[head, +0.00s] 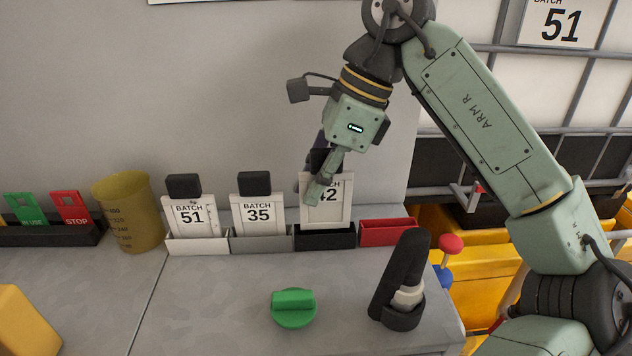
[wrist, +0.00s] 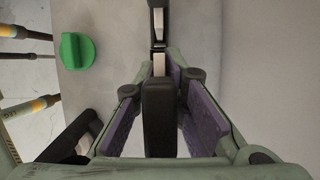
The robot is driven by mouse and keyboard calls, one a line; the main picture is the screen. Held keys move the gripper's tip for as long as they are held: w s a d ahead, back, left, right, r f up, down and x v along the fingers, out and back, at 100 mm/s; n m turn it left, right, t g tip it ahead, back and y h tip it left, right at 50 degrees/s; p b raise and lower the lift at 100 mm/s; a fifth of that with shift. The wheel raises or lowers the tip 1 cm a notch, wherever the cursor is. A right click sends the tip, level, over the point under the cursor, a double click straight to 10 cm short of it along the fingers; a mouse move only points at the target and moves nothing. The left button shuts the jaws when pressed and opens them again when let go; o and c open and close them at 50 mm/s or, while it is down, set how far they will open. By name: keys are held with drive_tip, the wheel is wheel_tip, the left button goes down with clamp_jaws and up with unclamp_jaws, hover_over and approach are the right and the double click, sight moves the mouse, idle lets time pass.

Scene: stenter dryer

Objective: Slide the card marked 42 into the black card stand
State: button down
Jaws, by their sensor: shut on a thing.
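The card marked 42 (head: 338,212) is a white-framed card with a black grip block on top. It is upright above the black card stand (head: 325,237). Its lower edge is at the stand's top; I cannot tell whether it is inside the slot. My gripper (head: 318,180) is shut on the card's black grip, and its finger hides part of the number. In the wrist view the black grip (wrist: 159,118) stands between the purple pads of my gripper (wrist: 160,108), with the card's white edge beyond.
The card marked 51 (head: 193,218) in a white stand and the card marked 35 (head: 259,216) in a grey stand are to the left. An empty red stand (head: 388,232) is close on the right. A green knob (head: 293,308) and a black lever (head: 400,285) are in front.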

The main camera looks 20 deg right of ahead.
sight(338, 172)
drive_tip(key=shift+f+b, duration=1.25)
drive_tip(key=shift+f, duration=0.4)
drive_tip(key=c, duration=1.5)
unclamp_jaws()
drive_tip(key=shift+r, duration=0.1)
drive_tip(key=shift+c, duration=0.2)
drive_tip(key=v, duration=0.7)
drive_tip(key=shift+d+r, duration=0.1)
drive_tip(key=shift+r, duration=0.15)
